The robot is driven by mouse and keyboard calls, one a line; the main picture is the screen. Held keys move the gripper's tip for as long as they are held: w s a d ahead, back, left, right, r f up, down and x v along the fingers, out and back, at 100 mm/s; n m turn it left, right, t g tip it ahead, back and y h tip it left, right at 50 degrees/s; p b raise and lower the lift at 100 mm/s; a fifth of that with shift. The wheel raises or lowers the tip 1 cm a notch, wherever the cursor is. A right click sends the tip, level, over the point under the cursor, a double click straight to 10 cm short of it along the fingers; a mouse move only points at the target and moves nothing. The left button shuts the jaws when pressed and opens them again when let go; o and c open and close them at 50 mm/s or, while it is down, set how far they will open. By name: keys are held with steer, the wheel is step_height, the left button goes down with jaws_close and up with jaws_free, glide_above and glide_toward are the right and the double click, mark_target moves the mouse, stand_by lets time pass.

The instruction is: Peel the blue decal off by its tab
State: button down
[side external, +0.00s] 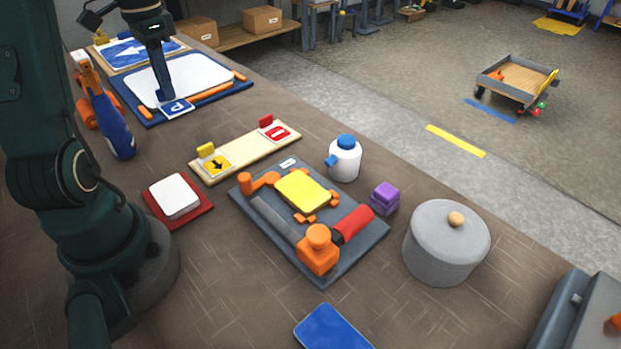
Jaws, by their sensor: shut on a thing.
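The small blue decal (178,108) with a white P is at the lower edge of the white sign plate (206,72), at the far left. My gripper (165,96) points down and is shut on the blue decal at its upper left edge. The tab is hidden by the fingers or too small to make out. I cannot tell whether the decal touches the plate or hangs just above it. The white plate lies on a blue board (232,95) with orange bars (199,93) along its edge.
A blue spray bottle (115,130) stands close to the board. A wooden strip (236,155) holds yellow and red decals. A grey tray (358,250) with a clamp and scraper, white bottle (345,160), purple block (384,197) and grey pot (446,245) stand nearer.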

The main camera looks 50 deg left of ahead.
steer(key=shift+r, duration=1.65)
steer(key=shift+s+d+f+n, duration=0.1)
steer(key=shift+n, duration=0.7)
steer(key=w+d, duration=0.2)
steer(key=d, duration=0.8)
steer(key=w+d+r+m, duration=0.1)
steer(key=w+d, duration=0.2)
steer(key=d, duration=0.7)
steer(key=shift+w+d+r+m, duration=0.2)
steer(key=shift+w+d+m, duration=0.1)
steer(key=shift+d, duration=0.1)
